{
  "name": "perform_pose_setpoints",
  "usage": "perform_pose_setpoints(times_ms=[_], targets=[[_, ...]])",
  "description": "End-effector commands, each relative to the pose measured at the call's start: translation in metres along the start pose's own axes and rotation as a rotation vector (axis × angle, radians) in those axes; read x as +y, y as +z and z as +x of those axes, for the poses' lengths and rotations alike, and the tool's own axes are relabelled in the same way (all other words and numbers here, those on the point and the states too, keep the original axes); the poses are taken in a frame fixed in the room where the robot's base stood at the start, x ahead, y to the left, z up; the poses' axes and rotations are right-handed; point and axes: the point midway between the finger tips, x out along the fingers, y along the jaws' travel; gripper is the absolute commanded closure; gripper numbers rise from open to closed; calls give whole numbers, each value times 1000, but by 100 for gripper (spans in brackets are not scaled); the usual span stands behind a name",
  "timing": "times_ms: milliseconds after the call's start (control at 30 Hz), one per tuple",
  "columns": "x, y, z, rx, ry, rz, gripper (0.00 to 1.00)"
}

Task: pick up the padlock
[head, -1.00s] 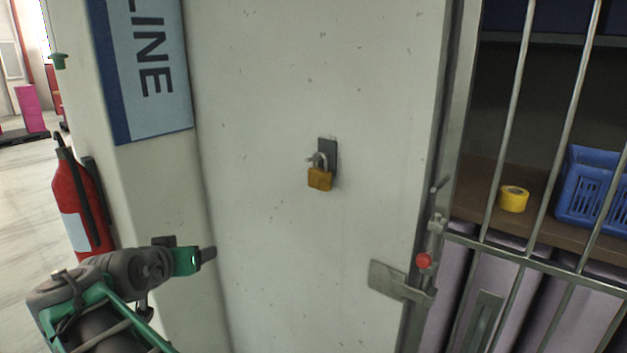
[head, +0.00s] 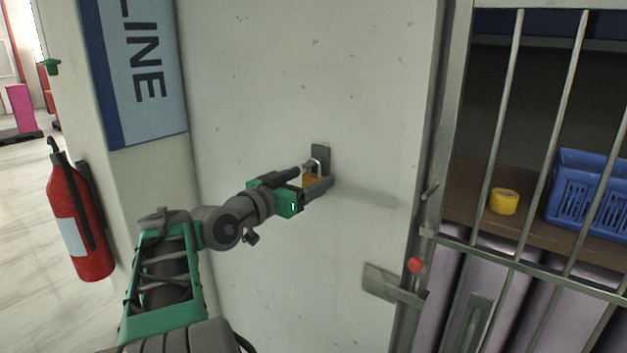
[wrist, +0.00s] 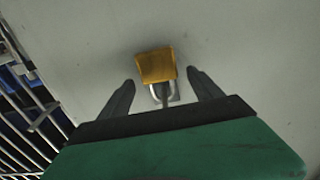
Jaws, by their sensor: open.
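The padlock (head: 311,178) has a brass body and a silver shackle. It hangs from a dark hook plate (head: 320,156) on the pale wall panel. In the head view my gripper (head: 314,181) is at the padlock and its fingers partly hide the body. In the wrist view the padlock (wrist: 156,66) appears with its body at the top and its shackle below. There the open fingers of my gripper (wrist: 162,84) stand to either side of it, with gaps between. I cannot tell how deep the body sits between the fingers.
To the right is a barred cage (head: 508,130) with a yellow tape roll (head: 503,201) and a blue basket (head: 590,196) behind it. A latch with a red knob (head: 414,265) sticks out at the panel's right edge.

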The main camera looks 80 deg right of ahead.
Motion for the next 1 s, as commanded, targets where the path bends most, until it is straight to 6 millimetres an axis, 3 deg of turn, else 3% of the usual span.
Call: perform_pose_setpoints(times_ms=[67,1000], targets=[[0,0,0,0,0,0,26],[0,0,-1,1,-1,1,100]])
